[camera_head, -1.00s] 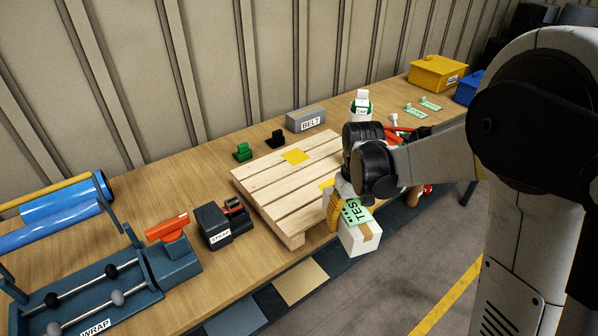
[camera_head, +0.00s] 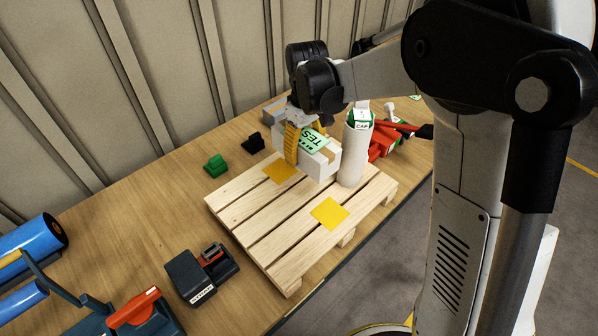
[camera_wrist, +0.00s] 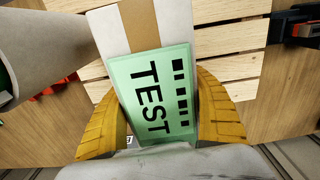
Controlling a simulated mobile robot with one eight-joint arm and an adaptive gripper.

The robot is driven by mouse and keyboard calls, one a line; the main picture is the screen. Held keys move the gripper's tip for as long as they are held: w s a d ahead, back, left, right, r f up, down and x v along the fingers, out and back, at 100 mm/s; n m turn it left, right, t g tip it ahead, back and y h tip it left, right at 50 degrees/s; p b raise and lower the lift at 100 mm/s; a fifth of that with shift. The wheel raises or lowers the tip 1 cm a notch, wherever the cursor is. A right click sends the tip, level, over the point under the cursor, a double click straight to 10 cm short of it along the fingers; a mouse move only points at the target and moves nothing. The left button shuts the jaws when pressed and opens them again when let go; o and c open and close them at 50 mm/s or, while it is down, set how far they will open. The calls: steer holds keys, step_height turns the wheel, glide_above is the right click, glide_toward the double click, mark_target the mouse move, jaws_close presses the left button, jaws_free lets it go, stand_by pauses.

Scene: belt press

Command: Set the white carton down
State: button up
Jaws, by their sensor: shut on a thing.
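The white carton (camera_head: 322,163) has a tan tape strip and a green TEST label (camera_wrist: 155,90). My gripper (camera_head: 303,150) is shut on it, with ribbed yellow fingers on both sides in the wrist view (camera_wrist: 160,112). The carton is over the far part of the wooden pallet (camera_head: 262,217), close to a yellow square (camera_head: 280,171). I cannot tell whether its underside touches the slats. A second yellow square (camera_head: 330,213) lies bare, nearer the front edge.
A tall white cylinder (camera_head: 353,160) stands close to the carton's right; it also fills the wrist view's upper left (camera_wrist: 40,40). Red tools (camera_head: 385,142) lie beyond it. Green (camera_head: 215,165) and black (camera_head: 254,142) blocks stand behind the pallet. The pallet's near left is clear.

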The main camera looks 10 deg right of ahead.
steer(key=shift+w+a+f, duration=0.1)
steer(key=shift+f, duration=0.05)
steer(key=b, duration=0.3)
glide_above(292, 216)
step_height(292, 216, down, 7)
steer(key=shift+r, duration=0.2)
steer(key=shift+f+b, duration=0.6)
steer(key=shift+f, duration=1.4)
steer(key=shift+f, duration=0.25)
steer(key=o, duration=1.4)
steer(key=shift+r, duration=0.1)
steer(key=shift+r, duration=0.1)
